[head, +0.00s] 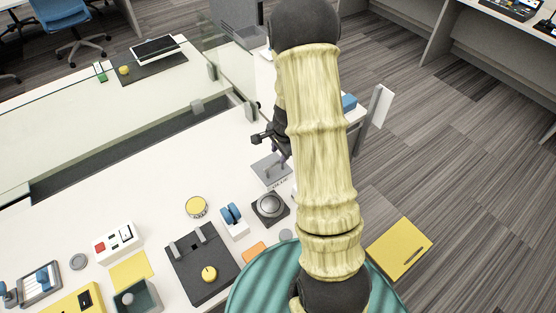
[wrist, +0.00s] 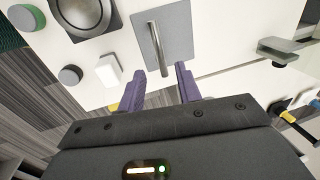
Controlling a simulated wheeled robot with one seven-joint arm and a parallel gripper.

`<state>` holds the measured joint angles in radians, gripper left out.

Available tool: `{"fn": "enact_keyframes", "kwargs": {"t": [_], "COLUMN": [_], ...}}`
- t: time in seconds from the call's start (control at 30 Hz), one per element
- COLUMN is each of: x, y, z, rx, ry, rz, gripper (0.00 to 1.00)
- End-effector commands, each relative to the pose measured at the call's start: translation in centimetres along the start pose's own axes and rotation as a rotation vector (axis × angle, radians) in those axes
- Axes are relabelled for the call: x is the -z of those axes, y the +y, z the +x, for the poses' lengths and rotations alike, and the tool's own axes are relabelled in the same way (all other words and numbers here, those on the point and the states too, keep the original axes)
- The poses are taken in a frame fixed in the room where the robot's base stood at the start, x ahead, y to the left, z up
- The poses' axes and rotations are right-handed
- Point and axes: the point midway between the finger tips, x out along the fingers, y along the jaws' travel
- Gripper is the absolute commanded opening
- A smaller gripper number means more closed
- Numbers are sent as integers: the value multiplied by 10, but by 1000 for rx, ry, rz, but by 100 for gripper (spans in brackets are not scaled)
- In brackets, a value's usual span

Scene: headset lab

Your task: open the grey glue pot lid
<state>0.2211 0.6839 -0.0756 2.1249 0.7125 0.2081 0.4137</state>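The glue pot (head: 281,183) stands near the far right end of the white bench in the head view, with lettering on its front. Its flat grey lid (head: 268,169) looks closed and carries a bar handle. In the wrist view the lid (wrist: 178,28) is straight ahead, with the metal handle (wrist: 155,42) standing out from it. My gripper (wrist: 160,70) is open and empty. Its two purple fingers point at the lid, with the handle's near end lined up between their tips. I cannot tell whether they touch. In the head view my arm hides most of the gripper.
A round dark-based dial (head: 269,205) and a blue-topped switch (head: 232,216) stand close to the pot. A yellow-topped round tin (head: 196,207) and a black panel with a yellow knob (head: 203,266) are further left. A glass screen (head: 225,60) stands behind.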

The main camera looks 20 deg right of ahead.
Motion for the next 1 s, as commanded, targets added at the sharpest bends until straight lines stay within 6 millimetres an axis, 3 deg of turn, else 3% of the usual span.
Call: {"fn": "enact_keyframes", "kwargs": {"t": [0.1, 0.3, 0.67, 0.83, 1.0], "x": [0, 1, 0, 0, 0], "y": [1, 0, 0, 0, 0], "z": [23, 47, 53, 52, 52], "rx": [-3, -1, 1, 0, 0], "ry": [-3, 0, 0, 0, 0], "rz": [0, 0, -1, -1, -1], "gripper": [34, 34, 34, 3, 0]}}
